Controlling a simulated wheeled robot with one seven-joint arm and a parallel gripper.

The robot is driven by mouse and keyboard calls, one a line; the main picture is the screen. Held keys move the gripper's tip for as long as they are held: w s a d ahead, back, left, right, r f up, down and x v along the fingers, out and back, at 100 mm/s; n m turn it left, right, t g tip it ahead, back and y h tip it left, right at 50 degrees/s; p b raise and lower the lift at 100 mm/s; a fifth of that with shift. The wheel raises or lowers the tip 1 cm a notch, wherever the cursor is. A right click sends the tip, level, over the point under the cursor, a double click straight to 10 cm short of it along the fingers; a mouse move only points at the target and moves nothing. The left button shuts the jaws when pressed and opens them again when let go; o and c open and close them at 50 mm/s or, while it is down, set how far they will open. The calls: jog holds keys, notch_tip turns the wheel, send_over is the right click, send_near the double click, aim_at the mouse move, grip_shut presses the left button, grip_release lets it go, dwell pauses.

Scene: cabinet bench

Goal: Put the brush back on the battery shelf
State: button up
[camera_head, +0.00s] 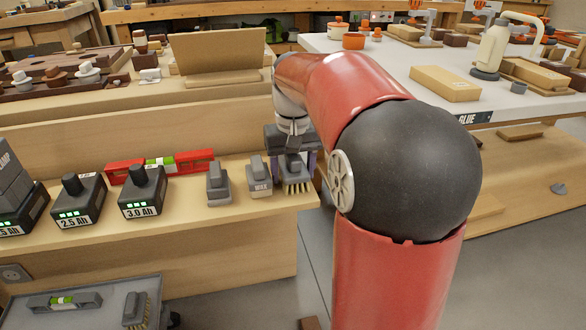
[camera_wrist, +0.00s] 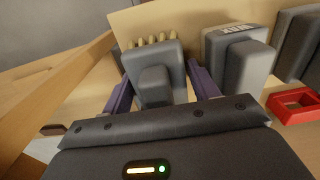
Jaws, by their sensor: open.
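A grey brush with pale bristles (camera_head: 297,187) sits at the right end of the wooden battery shelf (camera_head: 190,221). In the wrist view the brush (camera_wrist: 155,80) is between my two purple fingers, its bristles toward the top of the picture. My gripper (camera_head: 293,168) is open around it, one finger on each side; it also shows in the wrist view (camera_wrist: 158,92). The brush appears to rest on the shelf, though its underside is partly hidden. Several black batteries (camera_head: 142,192) with green lights stand at the shelf's left.
Two grey blocks with handles (camera_head: 217,185) (camera_head: 258,176) stand just left of the brush, the nearer one close to my finger. A red level (camera_head: 160,166) lies behind the batteries. A grey tray (camera_head: 82,319) below holds another level and another brush (camera_head: 135,309).

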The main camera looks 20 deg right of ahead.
notch_tip(320, 180, up, 12)
jog(key=p, duration=0.2)
jog(key=shift+r+p, duration=0.1)
jog(key=shift+p, duration=0.3)
jog(key=s+a+f+t, duration=0.2)
jog(key=s+a+f, duration=0.1)
jog(key=s, duration=0.3)
jog(key=s+a+f+n+t, duration=0.1)
jog(key=s+a+f, duration=0.2)
jog(key=s+f, duration=0.2)
jog(key=s+a+f+n+t, duration=0.1)
jog(key=s+a+f+t, duration=0.1)
jog(key=s, duration=0.6)
notch_tip(320, 180, down, 2)
jog(key=shift+s+a+f+t, duration=0.15)
jog(key=shift+a+t, duration=0.15)
jog(key=shift+a, duration=0.45)
jog(key=shift+r, duration=0.2)
jog(key=shift+r+p, duration=0.85)
jog(key=shift+p, duration=0.05)
